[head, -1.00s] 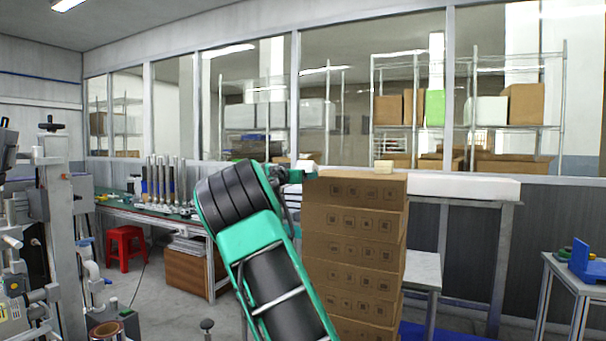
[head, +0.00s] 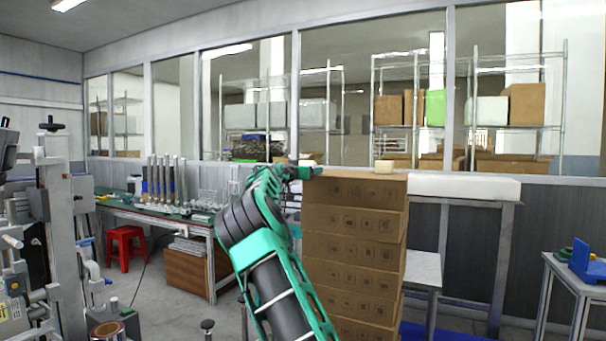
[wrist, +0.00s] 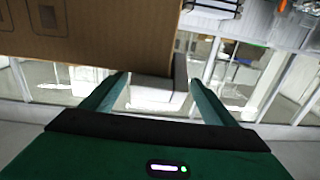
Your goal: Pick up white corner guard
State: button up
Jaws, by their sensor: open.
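The white corner guard (wrist: 152,92) appears in the wrist view as a pale block at the box edge, between my fingers. In the head view a small cream piece (head: 307,163) shows just behind my gripper, at the left top corner of the box stack; it looks like the same guard. My gripper (head: 318,171) is open at that corner. In the wrist view its two green fingers (wrist: 155,100) lie either side of the pale block. I cannot tell whether they touch it.
A tall stack of brown boxes (head: 355,225) stands in front of me. A second cream block (head: 384,167) sits on its top, to the right. A dark piece (wrist: 180,75) shows at the box edge in the wrist view. A workbench (head: 170,213) stands at left.

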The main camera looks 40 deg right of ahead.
jog(key=shift+w+d, duration=0.15)
jog(key=shift+d, duration=0.3)
jog(key=c, duration=1.2)
jog(key=shift+r, duration=0.1)
